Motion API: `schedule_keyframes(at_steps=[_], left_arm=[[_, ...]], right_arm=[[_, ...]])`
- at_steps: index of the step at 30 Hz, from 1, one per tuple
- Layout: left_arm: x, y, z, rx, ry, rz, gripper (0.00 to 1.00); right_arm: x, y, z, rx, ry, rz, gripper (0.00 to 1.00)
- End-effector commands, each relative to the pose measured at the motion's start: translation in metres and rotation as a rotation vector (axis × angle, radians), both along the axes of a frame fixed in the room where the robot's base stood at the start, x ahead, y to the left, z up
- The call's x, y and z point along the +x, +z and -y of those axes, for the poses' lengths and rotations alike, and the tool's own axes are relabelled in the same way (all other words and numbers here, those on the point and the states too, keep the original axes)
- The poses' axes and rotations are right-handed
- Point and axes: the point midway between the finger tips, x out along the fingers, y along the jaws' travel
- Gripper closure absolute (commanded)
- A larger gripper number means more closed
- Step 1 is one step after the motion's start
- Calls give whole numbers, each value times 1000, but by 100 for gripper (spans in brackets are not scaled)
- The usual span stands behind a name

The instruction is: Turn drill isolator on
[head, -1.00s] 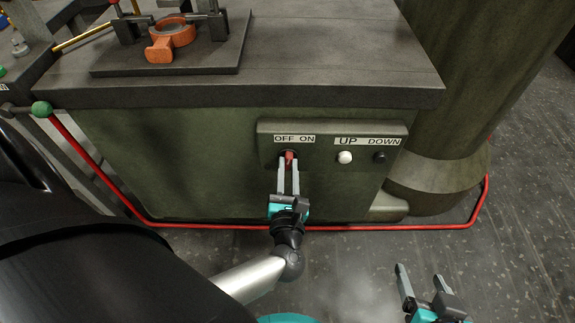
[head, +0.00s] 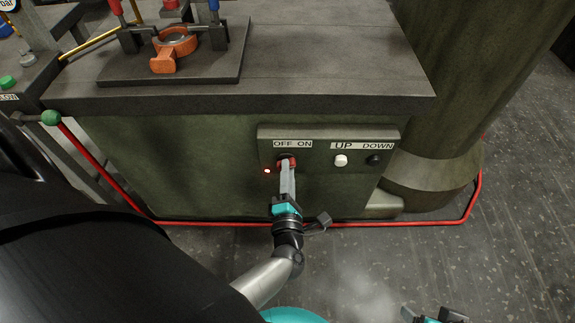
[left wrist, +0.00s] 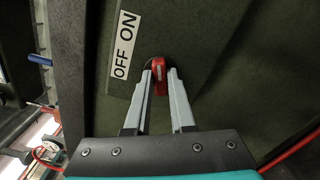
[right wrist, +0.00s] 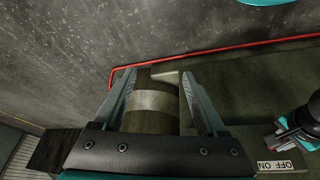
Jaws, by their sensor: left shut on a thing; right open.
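The drill isolator is a red knob (head: 293,162) under the OFF ON label (head: 292,144) on the table-front control panel (head: 328,131). My left gripper (head: 287,168) is shut on this knob, its fingers now stacked edge-on in the head view. In the left wrist view the red knob (left wrist: 160,82) sits between both fingertips, its white mark roughly along the label's length. A small red lamp (head: 267,171) glows left of the knob. My right gripper (right wrist: 159,80) is open and empty, away from the panel; only part of it shows at the head view's bottom right.
A white UP button (head: 341,160) and a black DOWN button (head: 374,160) are right of the knob. A red rail (head: 400,224) runs low around the base. An orange casting (head: 172,47) sits in a fixture on the table. The floor at right is clear.

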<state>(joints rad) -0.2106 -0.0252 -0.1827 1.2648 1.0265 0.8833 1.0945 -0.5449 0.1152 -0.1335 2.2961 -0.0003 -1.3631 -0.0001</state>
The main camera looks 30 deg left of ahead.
Motion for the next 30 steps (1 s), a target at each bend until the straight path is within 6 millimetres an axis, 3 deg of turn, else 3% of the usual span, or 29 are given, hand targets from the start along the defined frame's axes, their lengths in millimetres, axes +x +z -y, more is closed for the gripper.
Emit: schedule_keyframes(at_steps=[15,30], left_arm=[[2,0,0,305,0,-184,100],[2,-1,0,371,-1,-223,100]], right_arm=[[-2,-27,0,-5,2,-39,26],[-4,-34,0,-6,2,-49,26]])
